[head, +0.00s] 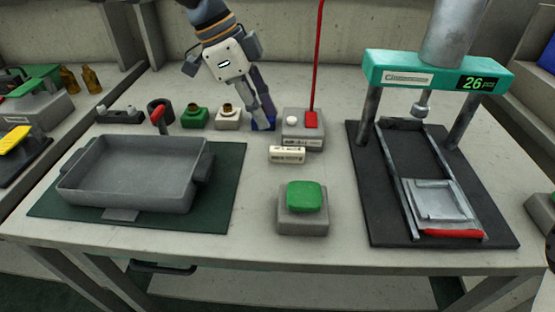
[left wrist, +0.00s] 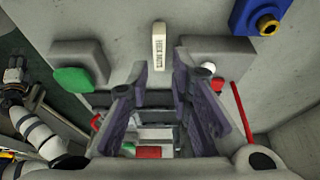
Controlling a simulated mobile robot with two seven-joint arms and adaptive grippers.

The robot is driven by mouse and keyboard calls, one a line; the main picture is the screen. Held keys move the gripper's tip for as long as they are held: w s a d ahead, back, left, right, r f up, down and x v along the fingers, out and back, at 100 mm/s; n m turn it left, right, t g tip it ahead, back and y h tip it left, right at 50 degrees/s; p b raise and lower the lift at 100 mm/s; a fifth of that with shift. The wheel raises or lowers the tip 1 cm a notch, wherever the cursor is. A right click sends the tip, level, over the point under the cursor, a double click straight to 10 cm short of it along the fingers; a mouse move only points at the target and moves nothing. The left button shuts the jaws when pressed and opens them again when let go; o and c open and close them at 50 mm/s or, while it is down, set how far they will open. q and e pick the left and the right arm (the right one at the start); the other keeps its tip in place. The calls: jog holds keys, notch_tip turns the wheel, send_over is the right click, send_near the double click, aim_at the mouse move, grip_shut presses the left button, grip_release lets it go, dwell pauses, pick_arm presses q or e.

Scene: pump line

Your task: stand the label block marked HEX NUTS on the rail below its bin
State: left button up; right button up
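The label block (head: 287,154) is a small cream bar lying on the table between the grey box and the green button. In the left wrist view the label block (left wrist: 159,47) reads HEX NUTS. My left gripper (head: 262,117) points down behind the block, close to the blue fitting block. In the left wrist view its two fingers (left wrist: 162,80) are apart with nothing between them. My right arm (left wrist: 40,135) shows at the left of that view; its finger state is unclear. I cannot make out the bin or the rail in either view.
A grey box (head: 303,139) with a white knob and red upright stands behind the block. A green button (head: 306,196) stands in front. A grey tray (head: 130,185) is at left, a press (head: 440,75) at right. A blue block (head: 264,124) stands by my gripper.

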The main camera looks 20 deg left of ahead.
aim_at(286, 149)
pick_arm(q)
jog(key=x, duration=0.4)
jog(key=d+x, duration=0.1)
jog(key=x, duration=0.4)
jog(key=shift+w, duration=0.2)
grip_shut()
